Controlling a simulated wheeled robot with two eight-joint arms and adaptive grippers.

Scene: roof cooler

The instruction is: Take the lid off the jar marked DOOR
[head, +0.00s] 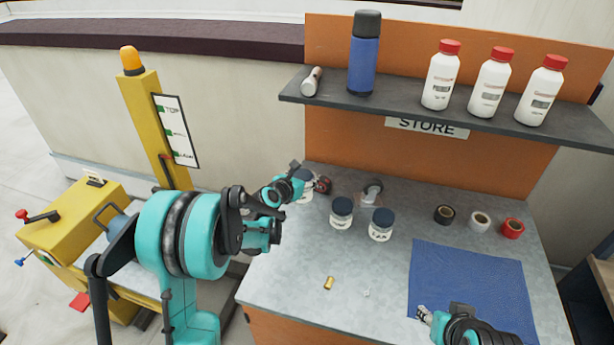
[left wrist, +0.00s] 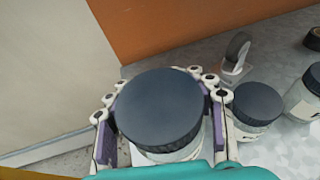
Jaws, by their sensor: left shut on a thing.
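My left gripper (head: 305,180) is at the back left of the bench. In the left wrist view its purple-padded fingers (left wrist: 162,112) are shut on a dark round lid (left wrist: 158,100), one on each side. The white body of the jar (left wrist: 178,153) shows just under the lid. Its label is hidden, so I cannot read which jar it is. Two more dark-lidded white jars, a middle one (head: 341,213) and a right one (head: 381,225), stand to its right; their labels are too small to read surely. My right gripper (head: 426,313) is over the blue mat's near edge; its jaws are unclear.
Tape rolls (head: 480,220) lie to the right, behind the blue mat (head: 470,285). A small brass piece (head: 328,283) lies in front. A shelf (head: 400,100) with bottles overhangs the back.

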